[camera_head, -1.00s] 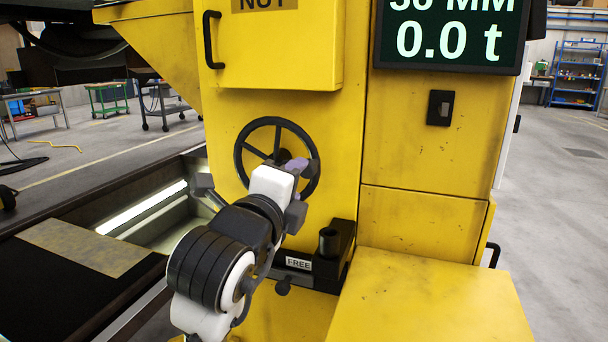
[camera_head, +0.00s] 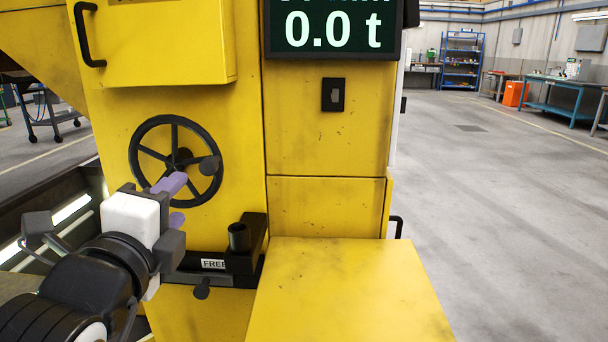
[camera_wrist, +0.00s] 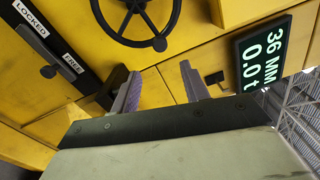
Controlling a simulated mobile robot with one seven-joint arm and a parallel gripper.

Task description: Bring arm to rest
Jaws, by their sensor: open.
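My gripper (camera_head: 176,202) is open, with its two purple fingers apart and nothing between them. In the head view it is at the lower left, in front of the lower part of the black handwheel (camera_head: 147,152). In the wrist view the gripper (camera_wrist: 160,88) points toward the yellow panels, and the handwheel (camera_wrist: 138,42) is at the top, apart from the fingers. My forearm hides part of the lower left.
A black lock lever housing (camera_head: 240,245) with a FREE label is close to the right of my gripper. A yellow box top (camera_head: 345,290) juts out at lower right. The screen (camera_wrist: 263,55) reads 36 MM, 0.0 t. Open floor (camera_head: 490,230) lies at right.

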